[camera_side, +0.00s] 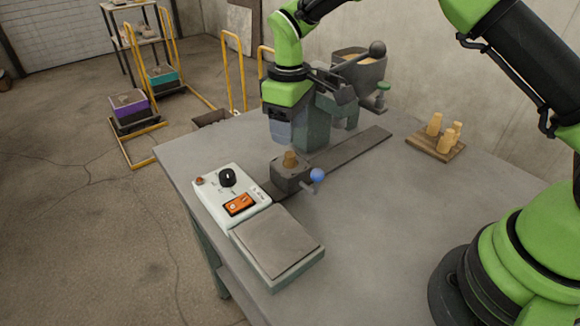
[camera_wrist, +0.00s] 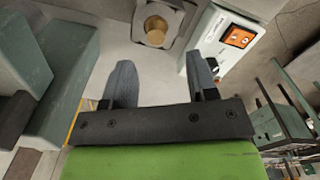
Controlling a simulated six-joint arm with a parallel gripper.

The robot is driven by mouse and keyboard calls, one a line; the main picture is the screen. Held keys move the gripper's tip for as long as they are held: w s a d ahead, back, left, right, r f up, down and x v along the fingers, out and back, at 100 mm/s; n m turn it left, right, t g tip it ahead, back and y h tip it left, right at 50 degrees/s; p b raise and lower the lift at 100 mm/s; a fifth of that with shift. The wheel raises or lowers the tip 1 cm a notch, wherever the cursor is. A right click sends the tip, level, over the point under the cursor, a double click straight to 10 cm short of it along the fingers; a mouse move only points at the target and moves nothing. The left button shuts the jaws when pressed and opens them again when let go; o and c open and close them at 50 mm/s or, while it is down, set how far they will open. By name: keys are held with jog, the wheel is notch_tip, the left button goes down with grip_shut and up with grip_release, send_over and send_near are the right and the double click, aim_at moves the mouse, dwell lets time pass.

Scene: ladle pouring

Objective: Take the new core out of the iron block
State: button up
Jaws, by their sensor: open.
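The iron block (camera_side: 288,179) is a dark grey block on the bench, at the near end of a flat dark rail. A tan core (camera_side: 290,159) stands in its top and sticks up out of it. In the wrist view the core (camera_wrist: 155,31) sits in the round opening of the block (camera_wrist: 139,20), beyond the fingertips. My gripper (camera_side: 280,139) is just above and behind the block, clear of the core. Its two grey fingers (camera_wrist: 163,65) are apart with nothing between them. The lower part of the core is hidden inside the block.
A blue ball handle (camera_side: 317,175) sticks out from the block's right side. A white control box (camera_side: 228,196) and a flat plate (camera_side: 277,240) lie in front. A green-grey machine (camera_side: 312,128) stands close behind my gripper. A wooden board (camera_side: 424,147) holds several tan cores.

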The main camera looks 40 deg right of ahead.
aim_at(290, 154)
jog(key=f, duration=0.7)
jog(key=shift+w+d+f, duration=0.15)
jog(key=shift+d, duration=0.1)
grip_shut()
